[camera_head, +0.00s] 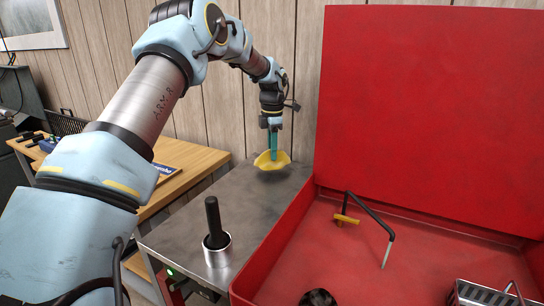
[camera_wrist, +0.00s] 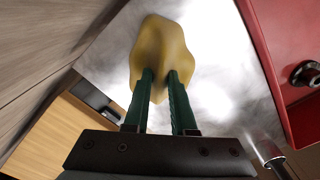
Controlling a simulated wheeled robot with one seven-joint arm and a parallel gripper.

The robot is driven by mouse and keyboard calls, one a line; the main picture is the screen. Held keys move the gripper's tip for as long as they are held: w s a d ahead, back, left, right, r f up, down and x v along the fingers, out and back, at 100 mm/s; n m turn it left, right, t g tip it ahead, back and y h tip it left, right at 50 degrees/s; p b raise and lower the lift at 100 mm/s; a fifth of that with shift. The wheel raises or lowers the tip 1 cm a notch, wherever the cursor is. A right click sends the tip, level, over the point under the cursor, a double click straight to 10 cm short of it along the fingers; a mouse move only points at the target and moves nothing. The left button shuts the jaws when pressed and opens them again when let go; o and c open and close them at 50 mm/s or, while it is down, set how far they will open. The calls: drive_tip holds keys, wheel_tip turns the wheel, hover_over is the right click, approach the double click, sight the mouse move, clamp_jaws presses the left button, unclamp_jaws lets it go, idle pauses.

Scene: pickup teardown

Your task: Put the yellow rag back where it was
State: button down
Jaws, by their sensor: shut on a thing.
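The yellow rag (camera_head: 272,160) hangs in my gripper (camera_head: 272,150) over the far end of the grey metal surface (camera_head: 190,205) in the head view. Its edges flare out below the fingertips. I cannot tell whether the rag touches the surface. In the wrist view the rag (camera_wrist: 163,55) is bunched at the tips of the two green fingers (camera_wrist: 161,80), which are shut on it. The bright metal surface lies beyond the rag there.
A red box with a raised lid (camera_head: 430,110) stands to the right, with a bent black-handled tool (camera_head: 372,215) inside. A metal cup (camera_head: 217,252) with a black handle stands on the near part of the metal surface. A wooden table (camera_head: 180,160) is at the left.

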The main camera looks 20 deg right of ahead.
drive_tip(key=shift+f+p, duration=0.3)
drive_tip(key=shift+f, duration=1.05)
drive_tip(key=shift+f, duration=0.1)
drive_tip(key=c, duration=0.7)
unclamp_jaws()
drive_tip(key=shift+c, duration=0.2)
wheel_tip(320, 180, up, 12)
drive_tip(key=b, duration=0.2)
drive_tip(key=shift+b, duration=0.35)
